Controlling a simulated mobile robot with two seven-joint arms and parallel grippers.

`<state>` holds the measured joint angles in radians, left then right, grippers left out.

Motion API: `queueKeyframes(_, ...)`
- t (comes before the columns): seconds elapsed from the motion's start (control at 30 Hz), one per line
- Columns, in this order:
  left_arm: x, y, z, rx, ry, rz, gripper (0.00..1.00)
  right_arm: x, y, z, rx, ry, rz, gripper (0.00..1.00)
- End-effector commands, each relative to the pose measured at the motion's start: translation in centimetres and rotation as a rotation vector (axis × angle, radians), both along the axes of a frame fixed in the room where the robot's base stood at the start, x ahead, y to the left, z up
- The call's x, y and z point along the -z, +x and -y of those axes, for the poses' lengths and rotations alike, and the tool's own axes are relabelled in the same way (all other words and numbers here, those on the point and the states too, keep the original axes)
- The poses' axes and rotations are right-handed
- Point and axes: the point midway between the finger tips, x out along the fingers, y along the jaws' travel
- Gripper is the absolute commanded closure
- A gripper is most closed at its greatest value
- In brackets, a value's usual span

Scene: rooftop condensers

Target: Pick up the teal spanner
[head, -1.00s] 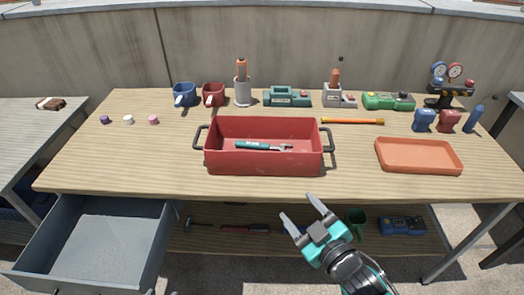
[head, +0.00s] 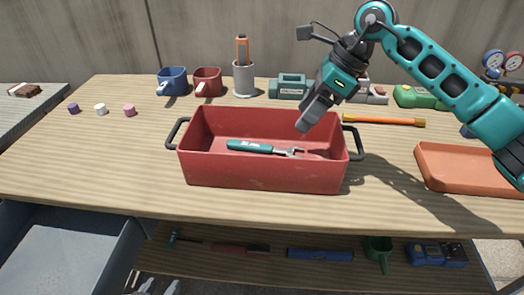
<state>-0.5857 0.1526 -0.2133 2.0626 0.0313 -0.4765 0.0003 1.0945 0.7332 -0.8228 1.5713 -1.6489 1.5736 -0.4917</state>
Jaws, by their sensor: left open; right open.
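The teal spanner (head: 250,146) lies flat inside the red toolbox (head: 262,176), its teal handle to the left and its grey jaw end to the right. The toolbox stands on the wooden bench with a dark handle at each end. My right gripper (head: 309,119) is open and empty, pointing down over the right part of the toolbox. It is above and to the right of the spanner's jaw end, apart from it. My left gripper (head: 158,287) only shows its fingertips at the bottom edge, open, in front of the bench.
An orange tray (head: 470,167) sits to the right of the toolbox. An orange-handled tool (head: 384,119) lies behind it. Mugs (head: 172,82), a grey holder (head: 243,78) and green devices line the back. An open drawer (head: 65,262) juts out at lower left.

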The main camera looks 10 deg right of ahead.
Motion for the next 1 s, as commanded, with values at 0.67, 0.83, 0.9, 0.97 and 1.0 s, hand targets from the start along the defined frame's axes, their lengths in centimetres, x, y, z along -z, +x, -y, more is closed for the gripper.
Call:
queueKeyframes(0.67, 1.9, -0.3, 0.1, 0.003, -0.003, -0.005, 0.56, 6.6, 1.8, -0.2, 0.011, -0.105, 0.023, 0.34)
queueKeyframes(0.83, 2.2, -0.3, 0.1, 0.003, -0.004, -0.004, 0.56, 7.8, 2.1, -0.5, 0.011, -0.105, 0.023, 0.34)
queueKeyframes(0.9, 2.5, -0.3, 0.2, 0.001, -0.006, -0.005, 0.56, 8.8, 2.4, -0.7, 0.010, -0.104, 0.022, 0.34)
queueKeyframes(0.97, 2.8, -0.3, 0.2, -0.001, -0.007, -0.004, 0.56, 9.8, 2.6, -0.9, 0.011, -0.104, 0.021, 0.34)
queueKeyframes(1.0, 2.9, -0.3, 0.2, -0.001, -0.008, -0.004, 0.56, 10.3, 2.8, -1.1, 0.011, -0.104, 0.021, 0.34)
